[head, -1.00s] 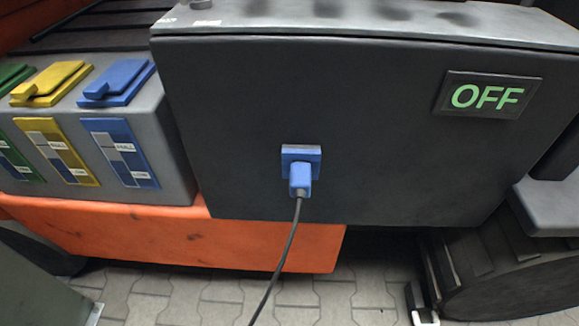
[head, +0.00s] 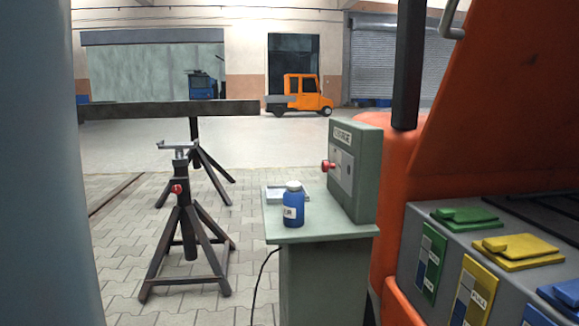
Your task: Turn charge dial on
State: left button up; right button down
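A grey-green control box (head: 356,170) stands upright on a small green cabinet (head: 320,234). A sign (head: 342,134) on its upper front appears to end in "RGE"; the view is oblique. A red dial (head: 328,166) sticks out to the left from a pale plate (head: 342,170) on the front. I see the dial nearly side-on, so its setting cannot be read. Neither of my grippers shows in the head view.
Black stands (head: 189,235) with a beam (head: 180,109) are at left. Orange machinery (head: 385,190) with flapped compartments is at right. Paved floor (head: 120,240) lies between.

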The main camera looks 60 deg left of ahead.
aim_at(326, 164)
jog(key=u, duration=1.55)
jog(key=z, duration=0.5)
jog(key=i+j+z, duration=0.15)
jog(key=j+z, duration=0.15)
jog(key=i+j+z, duration=0.1)
jog(key=j+z, duration=0.2)
jog(key=j, duration=0.2)
jog(key=i+j+z, duration=0.1)
jog(key=j+z, duration=0.2)
jog(key=j, duration=0.1)
